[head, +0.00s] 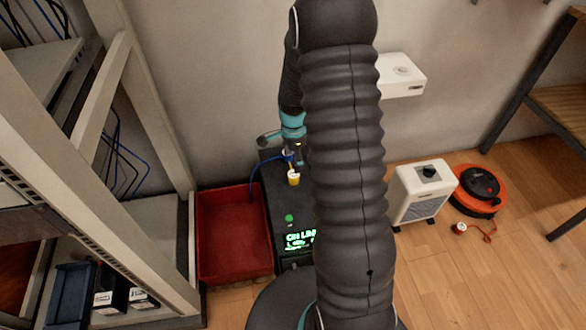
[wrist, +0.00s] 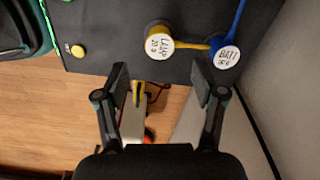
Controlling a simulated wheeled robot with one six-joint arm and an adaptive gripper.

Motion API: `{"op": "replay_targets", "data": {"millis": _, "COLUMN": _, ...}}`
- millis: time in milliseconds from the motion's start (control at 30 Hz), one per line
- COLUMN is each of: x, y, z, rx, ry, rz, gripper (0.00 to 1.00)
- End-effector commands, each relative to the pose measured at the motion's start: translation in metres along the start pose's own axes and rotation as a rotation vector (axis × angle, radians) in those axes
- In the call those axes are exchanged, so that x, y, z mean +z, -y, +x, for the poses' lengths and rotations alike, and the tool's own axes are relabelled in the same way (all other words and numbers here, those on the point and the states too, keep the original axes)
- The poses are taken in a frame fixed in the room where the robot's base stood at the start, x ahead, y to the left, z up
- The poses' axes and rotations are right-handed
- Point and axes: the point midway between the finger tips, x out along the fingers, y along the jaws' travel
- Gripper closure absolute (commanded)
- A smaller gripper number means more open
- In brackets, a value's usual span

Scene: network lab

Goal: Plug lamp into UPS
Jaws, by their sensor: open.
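The UPS (head: 279,205) is a dark box with a green lit display and a green button. Its dark top (wrist: 110,30) fills the upper wrist view. The lamp plug (wrist: 158,42) is yellow with a round white label reading LAMP; it also shows in the head view (head: 294,179). It stands on the UPS top, and I cannot tell whether it is seated in a socket. A blue plug (wrist: 226,57) labelled BATT is to its right. My gripper (wrist: 160,78) is open and empty, its fingertips just short of the lamp plug in the wrist view. My arm hides part of the UPS.
A red bin (head: 236,275) stands left of the UPS, and a blue cable (head: 252,185) runs toward it. A rack (head: 160,120) is at left. A white heater (head: 421,191) and an orange cable reel (head: 481,189) stand on the floor at right. A wall is behind.

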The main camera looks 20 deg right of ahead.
Motion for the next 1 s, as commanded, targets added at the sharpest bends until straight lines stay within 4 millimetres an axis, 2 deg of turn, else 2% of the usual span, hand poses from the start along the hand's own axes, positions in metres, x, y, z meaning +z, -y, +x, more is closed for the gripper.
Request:
{"op": "replay_targets", "data": {"millis": 100, "x": 0.0, "y": 0.001, "z": -0.019, "rx": -0.003, "ry": -0.001, "rz": 0.0, "gripper": 0.31}}
{"op": "replay_targets", "data": {"millis": 300, "x": 0.0, "y": 0.0, "z": -0.034, "rx": -0.001, "ry": 0.0, "rz": 0.0, "gripper": 0.31}}
{"op": "replay_targets", "data": {"millis": 867, "x": 0.0, "y": 0.0, "z": -0.036, "rx": 0.0, "ry": 0.0, "rz": -0.001, "gripper": 0.31}}
{"op": "replay_targets", "data": {"millis": 1000, "x": 0.0, "y": 0.0, "z": -0.036, "rx": 0.002, "ry": 0.0, "rz": -0.048, "gripper": 0.31}}
